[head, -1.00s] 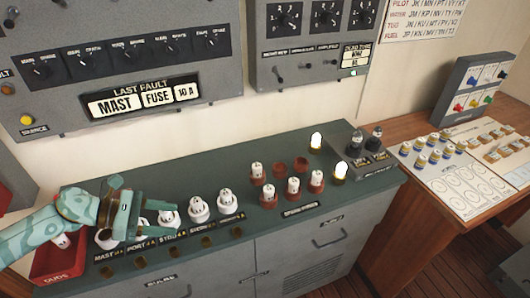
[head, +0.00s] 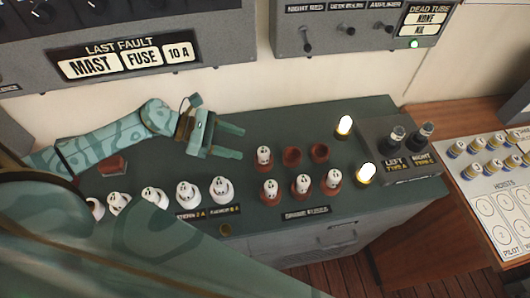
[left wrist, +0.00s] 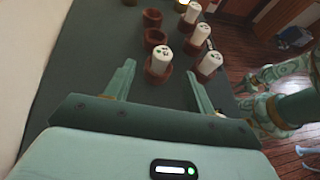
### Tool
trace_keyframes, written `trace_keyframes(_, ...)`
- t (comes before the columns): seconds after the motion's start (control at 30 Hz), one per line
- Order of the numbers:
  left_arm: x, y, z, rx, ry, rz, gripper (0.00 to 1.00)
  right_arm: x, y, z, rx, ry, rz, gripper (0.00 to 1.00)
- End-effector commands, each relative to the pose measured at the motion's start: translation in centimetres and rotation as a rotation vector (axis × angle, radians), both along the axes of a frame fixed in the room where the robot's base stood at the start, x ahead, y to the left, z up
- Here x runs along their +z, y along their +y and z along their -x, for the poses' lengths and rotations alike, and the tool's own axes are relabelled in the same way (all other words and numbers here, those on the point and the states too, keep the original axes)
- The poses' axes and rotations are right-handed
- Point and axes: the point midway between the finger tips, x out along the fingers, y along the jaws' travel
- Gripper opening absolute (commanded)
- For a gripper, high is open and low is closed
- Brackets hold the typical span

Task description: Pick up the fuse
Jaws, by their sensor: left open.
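White fuses stand upright in red sockets in the spare fuses group on the green console top. One fuse (head: 264,155) is in the back row beside two empty sockets (head: 292,156); three stand in the front row, one of them the middle fuse (head: 302,184). My left gripper (head: 241,142) is open and empty, left of the back-row fuse and apart from it. In the left wrist view, its spread fingers (left wrist: 160,82) point toward the sockets, with a fuse (left wrist: 160,60) ahead between them.
White fuse holders (head: 189,193) line the console's left front. Two lit bulbs (head: 344,125) and a grey tube block (head: 400,150) stand right of the spares. The fault panel (head: 125,58) reads MAST FUSE 10 A. My arm hides the lower left.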

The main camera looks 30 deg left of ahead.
Motion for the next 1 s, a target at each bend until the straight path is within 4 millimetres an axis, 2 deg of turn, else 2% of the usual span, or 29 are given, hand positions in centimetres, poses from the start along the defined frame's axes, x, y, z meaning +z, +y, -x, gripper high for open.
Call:
trace_keyframes(0.1, -0.8, -1.9, -0.9, 0.0, -0.002, 0.004, 0.55, 0.3, 0.0, -0.7, 0.0, -0.011, -0.001, 0.36)
trace_keyframes(0.27, -1.5, -3.0, -1.4, -0.001, -0.002, -0.001, 0.55, 0.4, 0.1, -1.9, 0.0, -0.03, -0.003, 0.36)
trace_keyframes(0.6, -3.6, -6.9, -2.9, 0.001, -0.001, 0.002, 0.55, 1.3, 0.1, -1.8, 0.0, -0.03, -0.003, 0.36)
trace_keyframes(0.87, -4.0, -7.3, -3.0, 0.0, 0.0, -0.001, 0.55, 1.3, 0.0, -1.7, 0.0, -0.027, -0.001, 0.36)
trace_keyframes(0.9, -4.0, -7.3, -3.0, 0.0, 0.0, -0.001, 0.49, 1.3, 0.0, -1.6, 0.0, -0.027, -0.001, 0.36)
trace_keyframes(1.0, -3.9, -7.2, -3.0, 0.0, 0.0, -0.001, 0.22, 1.3, 0.0, -1.6, 0.0, -0.026, -0.001, 0.36)
